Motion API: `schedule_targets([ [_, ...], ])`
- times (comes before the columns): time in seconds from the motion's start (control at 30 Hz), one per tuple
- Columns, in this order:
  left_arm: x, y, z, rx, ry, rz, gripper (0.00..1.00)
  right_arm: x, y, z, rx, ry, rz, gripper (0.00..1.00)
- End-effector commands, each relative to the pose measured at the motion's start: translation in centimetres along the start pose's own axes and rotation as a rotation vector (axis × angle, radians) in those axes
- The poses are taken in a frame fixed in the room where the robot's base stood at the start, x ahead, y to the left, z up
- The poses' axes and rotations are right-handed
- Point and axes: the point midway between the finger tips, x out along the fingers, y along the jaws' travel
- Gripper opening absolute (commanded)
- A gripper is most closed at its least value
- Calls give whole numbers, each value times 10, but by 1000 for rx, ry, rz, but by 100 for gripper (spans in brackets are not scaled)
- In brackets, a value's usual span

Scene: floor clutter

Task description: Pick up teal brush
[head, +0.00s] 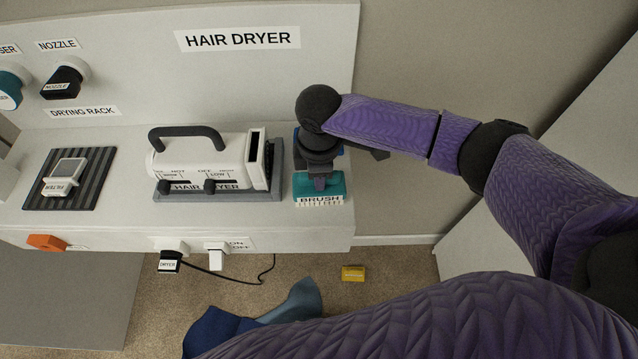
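The teal brush (319,190) stands at the right end of the white counter, with a white label reading BRUSH and pale bristles along its lower edge. My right gripper (319,182) is directly over the brush, at its upper part. The gripper's dark wrist hides the top of the brush, and I cannot tell whether the fingers are closed on it. My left gripper does not show.
A white hair dryer (205,158) sits on a grey base just left of the brush. A filter (66,175) lies on the striped drying rack (93,193) further left. The counter ends just right of the brush. A yellow block (353,273) lies on the carpet below.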

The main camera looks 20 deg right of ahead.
Motion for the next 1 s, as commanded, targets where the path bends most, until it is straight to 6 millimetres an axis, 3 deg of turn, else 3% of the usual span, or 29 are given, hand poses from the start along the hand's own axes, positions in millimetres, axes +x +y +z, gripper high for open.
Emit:
schedule_targets([
  [0.03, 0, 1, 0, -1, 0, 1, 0, 0, 0, 0, 0, 0, 0, 10],
  [0.1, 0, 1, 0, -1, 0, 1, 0, 0, 0, 0, 0, 0, 0, 0],
  [0.47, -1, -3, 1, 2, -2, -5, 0, -2, 0, 0, 0, 1, 1, 0],
  [0.57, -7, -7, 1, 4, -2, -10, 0, -20, 0, 0, 0, 3, 1, 0],
  [0.8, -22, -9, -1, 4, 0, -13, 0, -82, 1, 0, 0, 3, 3, 0],
  [1.0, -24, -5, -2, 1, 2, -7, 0, -101, 1, 0, 1, 2, 1, 0],
])
